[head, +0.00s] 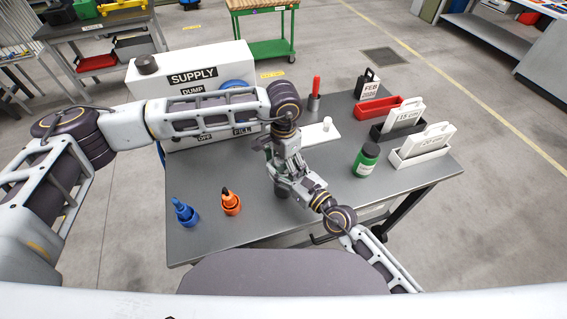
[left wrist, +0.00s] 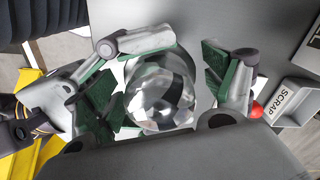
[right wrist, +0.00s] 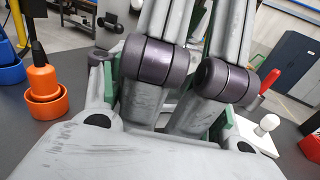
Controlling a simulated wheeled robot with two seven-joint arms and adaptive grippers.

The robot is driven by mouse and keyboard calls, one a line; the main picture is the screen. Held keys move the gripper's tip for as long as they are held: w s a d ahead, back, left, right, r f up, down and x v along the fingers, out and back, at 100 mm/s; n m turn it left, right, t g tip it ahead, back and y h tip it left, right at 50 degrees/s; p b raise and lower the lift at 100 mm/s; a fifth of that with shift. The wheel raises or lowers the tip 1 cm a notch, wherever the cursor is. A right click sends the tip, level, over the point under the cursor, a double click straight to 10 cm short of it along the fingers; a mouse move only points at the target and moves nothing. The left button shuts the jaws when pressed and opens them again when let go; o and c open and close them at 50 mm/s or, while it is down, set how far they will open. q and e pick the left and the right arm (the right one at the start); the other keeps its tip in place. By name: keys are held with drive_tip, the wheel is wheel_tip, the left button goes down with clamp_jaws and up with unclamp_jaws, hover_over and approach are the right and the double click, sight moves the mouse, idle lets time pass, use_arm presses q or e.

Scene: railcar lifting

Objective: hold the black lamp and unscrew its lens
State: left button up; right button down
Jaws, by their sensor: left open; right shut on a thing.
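The lamp's clear domed lens (left wrist: 160,92) faces the camera in the left wrist view. My left gripper (left wrist: 165,85) is open, with its green-padded fingers on either side of the lens; gaps seem to show beside it. My right gripper (head: 305,187) is shut on the lamp, close below the left gripper (head: 285,165) over the middle of the table. The black lamp body is mostly hidden by the grippers in the head view. In the right wrist view, my right gripper's fingers (right wrist: 165,112) show, but other arm parts cover what they hold.
On the grey table (head: 240,245) stand a blue bottle (head: 184,212), an orange bottle (head: 231,202) and a green jar (head: 366,160). A red tray (head: 378,108), a black tray and a white tray line the right side. A SUPPLY box (head: 160,85) stands behind. The front right is clear.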

use_arm(q)
drive_tip(key=shift+r, duration=0.1)
drive_tip(key=shift+r, duration=2.2)
use_arm(e)
drive_tip(key=shift+c, duration=1.6)
unclamp_jaws()
drive_tip(key=shift+s+d, duration=0.1)
drive_tip(key=v, duration=1.1)
drive_tip(key=shift+s+d, duration=0.2)
drive_tip(key=shift+d, duration=0.05)
